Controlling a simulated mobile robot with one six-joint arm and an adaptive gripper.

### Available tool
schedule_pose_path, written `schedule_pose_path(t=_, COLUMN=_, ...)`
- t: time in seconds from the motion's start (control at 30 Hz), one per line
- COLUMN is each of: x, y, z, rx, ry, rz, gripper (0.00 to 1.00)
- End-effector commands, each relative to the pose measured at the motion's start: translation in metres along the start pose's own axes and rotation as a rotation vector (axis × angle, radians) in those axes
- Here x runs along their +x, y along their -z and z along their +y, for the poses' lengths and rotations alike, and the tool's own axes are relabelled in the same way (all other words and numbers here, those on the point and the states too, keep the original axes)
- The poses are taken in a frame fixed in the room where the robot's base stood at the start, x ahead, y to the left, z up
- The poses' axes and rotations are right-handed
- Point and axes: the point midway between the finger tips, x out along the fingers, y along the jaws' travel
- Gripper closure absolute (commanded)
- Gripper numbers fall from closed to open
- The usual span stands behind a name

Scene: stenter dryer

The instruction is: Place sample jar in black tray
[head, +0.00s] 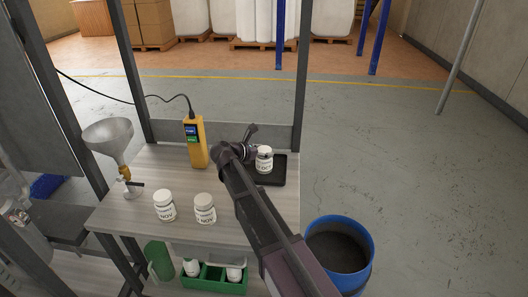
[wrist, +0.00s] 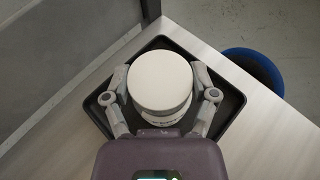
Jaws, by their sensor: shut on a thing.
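A white sample jar with a dark-lettered label (head: 264,160) is at the black tray on the right of the table. It also shows from above in the wrist view (wrist: 160,77). My gripper (wrist: 160,95) is shut on the jar, one finger on each side. The black tray (head: 291,170) surrounds the jar in the wrist view, and its rim (wrist: 232,105) shows on the right. The jar looks upright and over the tray floor. I cannot tell whether its base touches the floor. My gripper hides part of the tray.
Two similar white jars (head: 164,206) (head: 204,208) stand on the table (head: 150,180). A yellow handheld device (head: 195,142) with a cable and a metal funnel (head: 108,137) stand farther left. A blue drum (head: 340,250) is beside the table. A green crate (head: 215,278) sits below.

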Motion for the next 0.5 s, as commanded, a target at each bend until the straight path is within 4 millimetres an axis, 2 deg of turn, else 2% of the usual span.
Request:
schedule_pose_path(t=0.03, x=0.0010, y=0.0022, z=0.0000, rx=0.000, ry=0.000, rz=-0.001, gripper=0.86)
schedule_pose_path(t=0.07, x=0.0007, y=0.0017, z=0.0000, rx=0.000, ry=0.000, rz=0.000, gripper=0.19)
schedule_pose_path(t=0.1, x=0.0005, y=0.0012, z=0.0000, rx=0.000, ry=0.000, rz=0.000, gripper=0.07)
schedule_pose_path(t=0.13, x=0.0005, y=0.0012, z=0.0000, rx=0.000, ry=0.000, rz=0.000, gripper=0.00)
schedule_pose_path(t=0.5, x=0.0014, y=0.0008, z=-0.0005, rx=0.000, ry=0.001, rz=0.000, gripper=0.00)
